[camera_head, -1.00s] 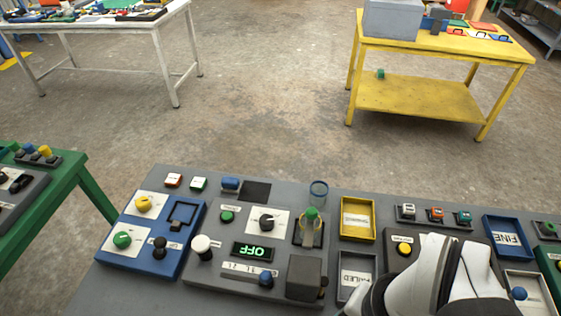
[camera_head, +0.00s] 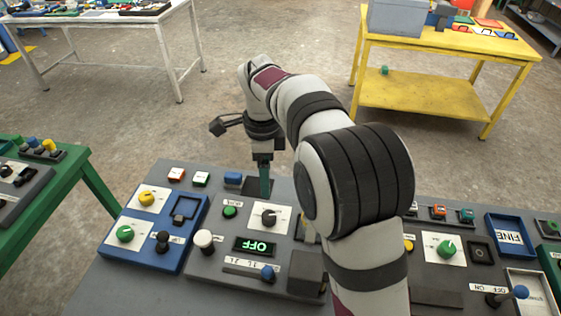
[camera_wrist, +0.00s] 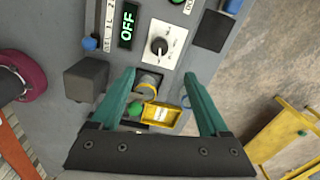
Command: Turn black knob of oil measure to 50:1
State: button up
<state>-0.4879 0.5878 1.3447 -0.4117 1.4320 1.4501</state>
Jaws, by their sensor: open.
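The black knob (camera_head: 268,217) sits on a white square plate on a grey panel, beside a display (camera_head: 255,247) with green letters OFF. The knob also shows in the wrist view (camera_wrist: 159,46), with the display (camera_wrist: 127,26) to its left. The scale marks are too small to read. My gripper (camera_head: 264,192) has teal fingers and hangs above the far part of the panel, behind the knob in the head view. In the wrist view my gripper (camera_wrist: 160,76) is open and empty. The knob lies just beyond its fingertips, with no contact visible.
A yellow-topped cylinder (camera_wrist: 148,84) and a green ball-like top (camera_wrist: 137,107) stand close to the knob plate. A dark block (camera_head: 306,271), a white-topped knob (camera_head: 205,239) and a blue knob (camera_head: 268,272) surround the display. My arm hides the panel's right part.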

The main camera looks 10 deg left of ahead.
aim_at(269, 215)
notch_tip(269, 215, down, 15)
jog(key=shift+f, duration=0.15)
jog(key=shift+c, duration=0.3)
grip_shut()
